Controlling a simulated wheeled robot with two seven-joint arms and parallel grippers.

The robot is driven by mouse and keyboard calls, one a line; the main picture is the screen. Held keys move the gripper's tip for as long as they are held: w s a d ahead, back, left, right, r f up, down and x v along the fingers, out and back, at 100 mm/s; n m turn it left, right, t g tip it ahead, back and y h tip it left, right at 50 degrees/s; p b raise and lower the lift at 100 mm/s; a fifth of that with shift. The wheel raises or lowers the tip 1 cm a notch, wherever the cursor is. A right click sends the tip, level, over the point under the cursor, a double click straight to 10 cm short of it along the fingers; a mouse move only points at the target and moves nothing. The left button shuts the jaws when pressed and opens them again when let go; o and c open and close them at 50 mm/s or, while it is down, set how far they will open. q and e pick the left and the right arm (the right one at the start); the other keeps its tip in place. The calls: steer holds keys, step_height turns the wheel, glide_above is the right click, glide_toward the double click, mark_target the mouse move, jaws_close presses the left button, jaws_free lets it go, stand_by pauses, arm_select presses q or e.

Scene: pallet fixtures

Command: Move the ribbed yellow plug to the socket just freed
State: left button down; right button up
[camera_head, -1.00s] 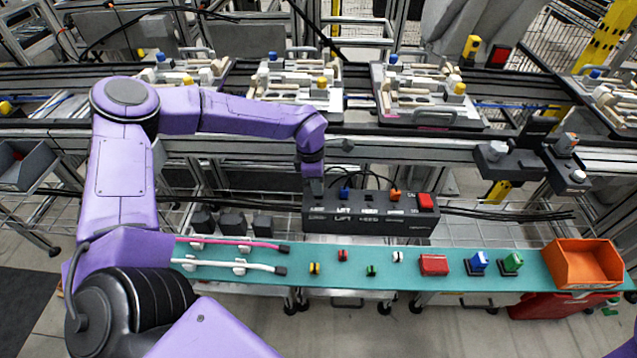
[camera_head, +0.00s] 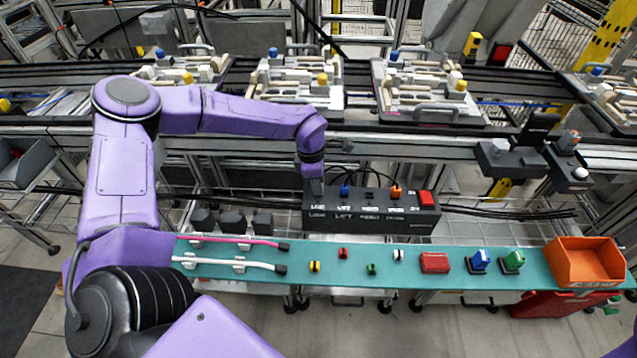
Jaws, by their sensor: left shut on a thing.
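My left gripper (camera_head: 314,187) points down at the left end of the black socket box (camera_head: 370,221). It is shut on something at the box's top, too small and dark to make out. A blue plug (camera_head: 344,191) and an orange plug (camera_head: 396,191) stand upright in the box, with a dark, empty-looking spot between them. I cannot pick out a ribbed yellow plug at the box. A small yellow-and-black piece (camera_head: 314,266) lies on the teal shelf in front; ribs cannot be told. My right gripper is out of view.
The teal shelf (camera_head: 455,285) carries small pieces, a red block (camera_head: 434,263), blue and green switches, and an orange bin (camera_head: 585,263). A red button (camera_head: 426,198) sits at the box's right end. Behind runs a conveyor with loaded pallets (camera_head: 425,92).

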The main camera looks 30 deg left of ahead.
arm_select(q)
steer(key=c, duration=1)
jaws_free()
